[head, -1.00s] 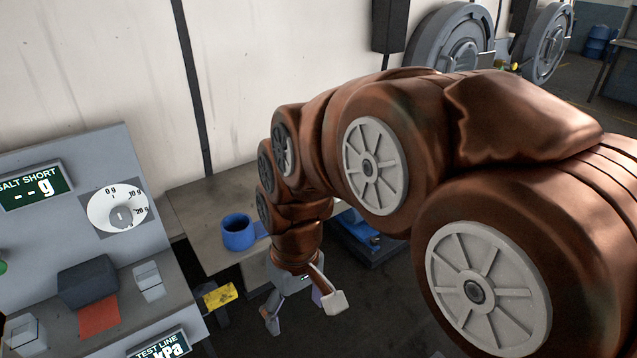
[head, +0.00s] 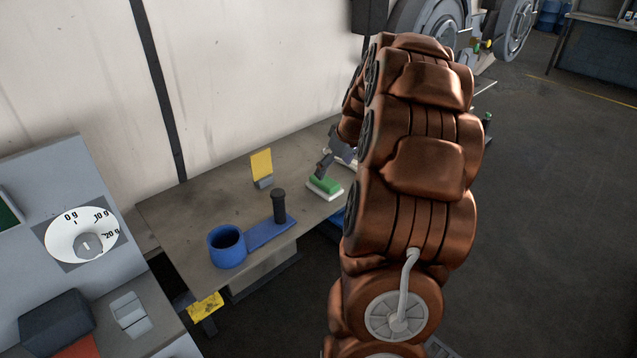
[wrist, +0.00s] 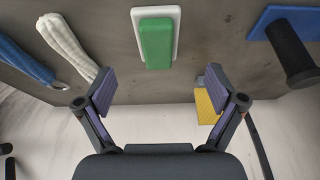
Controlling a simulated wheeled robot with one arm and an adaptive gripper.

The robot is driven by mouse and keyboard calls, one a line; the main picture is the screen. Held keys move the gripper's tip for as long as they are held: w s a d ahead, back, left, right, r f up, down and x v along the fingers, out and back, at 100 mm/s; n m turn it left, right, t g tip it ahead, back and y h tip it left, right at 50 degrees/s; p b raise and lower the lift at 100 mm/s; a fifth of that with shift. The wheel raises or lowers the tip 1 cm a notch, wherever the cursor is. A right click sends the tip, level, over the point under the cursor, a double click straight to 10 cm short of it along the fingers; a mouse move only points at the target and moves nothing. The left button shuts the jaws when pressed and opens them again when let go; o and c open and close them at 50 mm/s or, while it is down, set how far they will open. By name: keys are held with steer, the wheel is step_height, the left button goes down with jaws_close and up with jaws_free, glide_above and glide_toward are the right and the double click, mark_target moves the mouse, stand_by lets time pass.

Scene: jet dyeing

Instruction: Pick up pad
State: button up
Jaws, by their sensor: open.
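A green pad (head: 325,184) lies on a white base (head: 313,193) on the grey-brown bench (head: 225,193). In the wrist view, the green pad (wrist: 155,43) is top centre, and a white rim of its base (wrist: 176,15) shows around it. My gripper (wrist: 160,84) is open and empty, with its two fingers spread wide. The pad appears beyond the fingertips, between their lines. In the head view, my gripper (head: 326,163) is just behind and above the pad, partly hidden by my arm. I cannot tell whether a finger touches it.
A blue cup (head: 227,248) and a blue plate with a dark upright handle (head: 279,206) stand left of the pad. A yellow card (head: 262,165) stands near the wall. White and blue looped straps (wrist: 66,45) lie on the pad's other side.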

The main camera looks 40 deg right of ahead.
mark_target(325, 180)
steer(key=shift+w+d+f, duration=0.15)
steer(key=shift+d+f, duration=0.05)
steer(key=shift+d, duration=0.2)
steer(key=shift+w+f, duration=0.15)
steer(key=shift+f, duration=0.1)
steer(key=shift+w+a+p+x, duration=0.1)
steer(key=shift+p+x, duration=0.35)
steer(key=shift+x, duration=0.3)
steer(key=shift+w+a+p+x, duration=0.15)
steer(key=shift+p+x, duration=0.3)
steer(key=shift+x, duration=0.3)
steer(key=shift+p+x, duration=0.65)
steer(key=shift+x, duration=1.25)
steer(key=shift+w+r, duration=0.1)
steer(key=c, duration=1.2)
steer(key=shift+c, duration=0.2)
steer(key=shift+r+b, duration=0.95)
steer(key=shift+r, duration=0.75)
steer(key=s+a+r+b, duration=0.1)
steer(key=s+a+b, duration=0.3)
steer(key=s, duration=1)
steer(key=a, duration=0.3)
steer(key=shift+s+r, duration=0.2)
steer(key=shift+r, duration=0.1)
